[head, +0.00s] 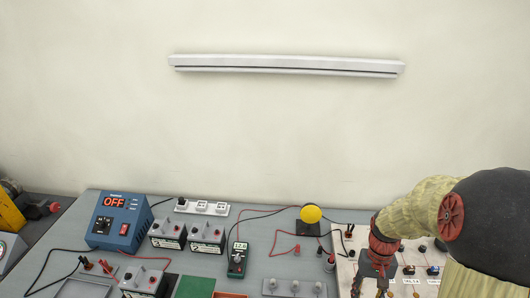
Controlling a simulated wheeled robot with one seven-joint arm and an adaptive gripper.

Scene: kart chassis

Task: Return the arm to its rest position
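My arm, in a yellowish sleeve with black and red joints, reaches in from the right edge in the head view. My gripper (372,286) points down over the left part of a white panel (344,243) at the bench's right side. Its dark fingers run down close to the picture's lower edge, and their tips are not clear. I cannot tell whether it is open or shut, and I see no object clearly held in it. The arm hides much of the panel.
The grey bench (270,218) holds a blue power supply (119,222) reading OFF, a green multimeter (238,260), a yellow dome (311,214), a white power strip (202,207) and several terminal boxes with loose leads. A lamp bar (285,65) is on the bare wall.

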